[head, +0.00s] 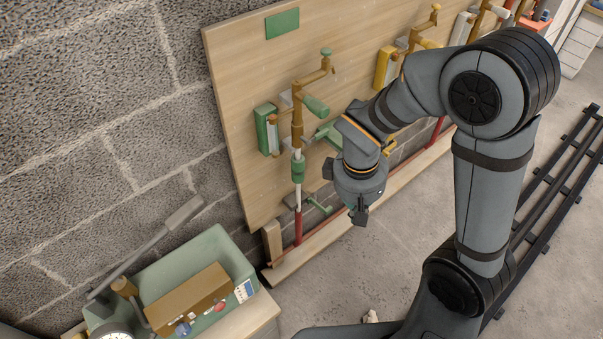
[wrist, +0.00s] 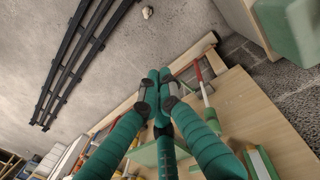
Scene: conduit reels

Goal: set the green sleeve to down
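The green sleeve (head: 298,170) sits around the leftmost upright pipe on the wooden board. White pipe (head: 298,198) shows below it, then a red lower length (head: 298,228). A green-handled crank (head: 316,105) is above it on the same pipe. My gripper (head: 359,216) hangs to the right of the sleeve, apart from it, and points down. In the wrist view its teal fingers meet at the tips (wrist: 159,76) with nothing seen between them.
A green gauge box (head: 267,130) is left of the pipe, and green levers (head: 320,203) stick out nearby. Similar yellow fittings (head: 384,66) stand farther right. Dark rails (head: 560,187) lie on the floor.

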